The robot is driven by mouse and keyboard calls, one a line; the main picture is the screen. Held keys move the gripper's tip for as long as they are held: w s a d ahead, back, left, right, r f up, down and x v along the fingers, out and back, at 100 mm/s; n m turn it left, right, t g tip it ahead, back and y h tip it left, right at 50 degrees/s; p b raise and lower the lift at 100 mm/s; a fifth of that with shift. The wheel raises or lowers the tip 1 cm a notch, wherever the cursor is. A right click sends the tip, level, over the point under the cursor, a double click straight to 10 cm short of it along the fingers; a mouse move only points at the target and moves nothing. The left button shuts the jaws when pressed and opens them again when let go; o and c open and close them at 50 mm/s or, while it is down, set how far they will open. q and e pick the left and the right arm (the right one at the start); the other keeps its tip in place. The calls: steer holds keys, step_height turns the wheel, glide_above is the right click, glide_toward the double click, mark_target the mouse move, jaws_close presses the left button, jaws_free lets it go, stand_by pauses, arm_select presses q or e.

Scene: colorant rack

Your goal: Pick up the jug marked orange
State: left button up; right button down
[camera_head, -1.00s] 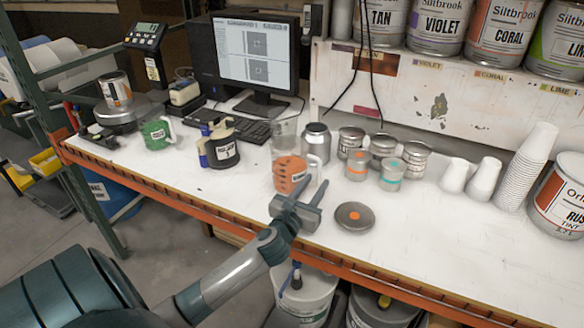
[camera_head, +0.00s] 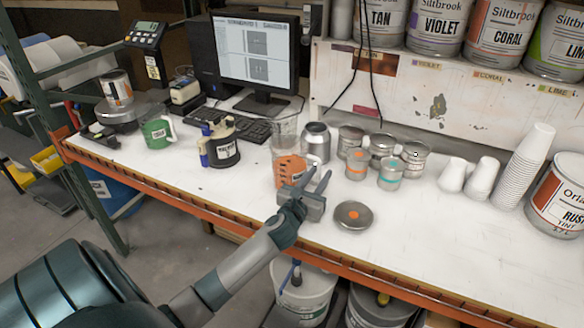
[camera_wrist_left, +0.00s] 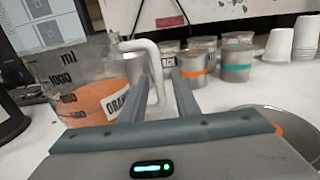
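The jug marked orange (camera_head: 287,168) is a clear measuring jug with orange liquid, upright on the bench. In the left wrist view the jug (camera_wrist_left: 85,92) is at the left, with part of its orange label showing. Its pale handle (camera_wrist_left: 150,55) rises at its right, in line with the gap between my fingers. My left gripper (camera_head: 318,174) is open at the jug's front right. In the wrist view the gripper (camera_wrist_left: 160,82) shows both fingers apart, one on each side of the handle's lower part; I cannot tell whether either touches. My right gripper is not in view.
A round lid (camera_head: 353,217) with an orange dot lies right of the gripper. Small orange-banded (camera_head: 357,164) and teal-banded (camera_head: 391,175) cans and a metal bottle (camera_head: 316,143) stand behind. A black-labelled jug (camera_head: 222,148) and green jug (camera_head: 156,132) stand left. The front right bench is clear.

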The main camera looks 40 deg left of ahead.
arm_select(q)
jaws_close()
stand_by(1.1)
steer(key=shift+r, duration=0.1)
